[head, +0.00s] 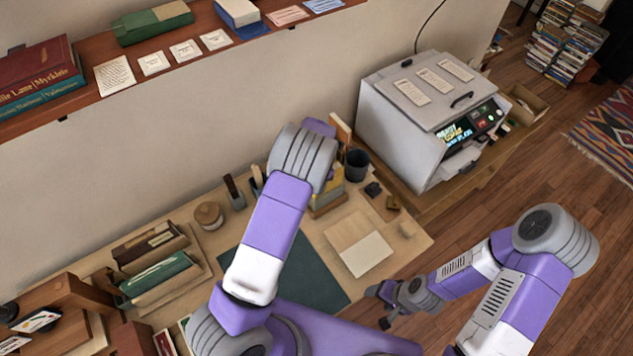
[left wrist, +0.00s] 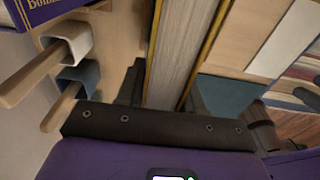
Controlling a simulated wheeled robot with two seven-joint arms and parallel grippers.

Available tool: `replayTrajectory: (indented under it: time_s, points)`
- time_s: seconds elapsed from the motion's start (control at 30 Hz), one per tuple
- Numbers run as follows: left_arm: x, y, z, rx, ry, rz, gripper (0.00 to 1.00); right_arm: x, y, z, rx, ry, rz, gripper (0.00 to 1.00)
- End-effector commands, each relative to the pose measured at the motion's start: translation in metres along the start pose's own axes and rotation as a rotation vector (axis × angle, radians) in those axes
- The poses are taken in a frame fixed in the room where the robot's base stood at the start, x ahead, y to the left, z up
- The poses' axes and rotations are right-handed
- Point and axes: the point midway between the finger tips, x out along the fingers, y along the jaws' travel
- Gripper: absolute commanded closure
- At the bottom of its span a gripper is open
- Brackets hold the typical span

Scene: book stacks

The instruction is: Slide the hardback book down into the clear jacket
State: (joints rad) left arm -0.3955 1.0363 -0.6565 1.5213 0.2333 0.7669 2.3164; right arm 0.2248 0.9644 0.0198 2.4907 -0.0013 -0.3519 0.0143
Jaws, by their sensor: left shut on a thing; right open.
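The hardback book (left wrist: 180,45), with yellow cover edges and pale page edges, stands between the dark fingers of my left gripper (left wrist: 165,88) in the left wrist view. The left gripper is shut on it. In the head view my left arm hides that gripper, and a yellow patch (head: 329,190), apparently the book, shows beside the arm above a wooden base. I cannot make out the clear jacket, nor whether the book is in it. My right gripper (head: 382,308) is open and empty, low and off the desk's front right edge.
A grey machine (head: 415,115) stands right of the desk, with a dark cup (head: 356,164) near it. A green mat (head: 310,270) and pale sheets (head: 357,245) lie on the desk. Wooden handles (left wrist: 45,75) are close left of the book. A shelf (head: 190,58) runs above.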

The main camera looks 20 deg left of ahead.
Motion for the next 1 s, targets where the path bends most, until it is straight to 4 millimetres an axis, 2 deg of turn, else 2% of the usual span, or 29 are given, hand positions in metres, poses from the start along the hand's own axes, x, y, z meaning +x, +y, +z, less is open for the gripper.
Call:
replayTrajectory:
  time_s: [0.97, 1.0]
  points:
    - [0.024, 0.001, 0.002, 0.0, -0.002, 0.002, 1.0, 0.015, 0.006, -0.001, 0.0, 0.0, 0.0, 0.32]
    - [0.024, 0.001, 0.002, 0.0, -0.002, 0.002, 0.61, 0.015, 0.006, -0.001, 0.0, 0.0, 0.0, 0.32]
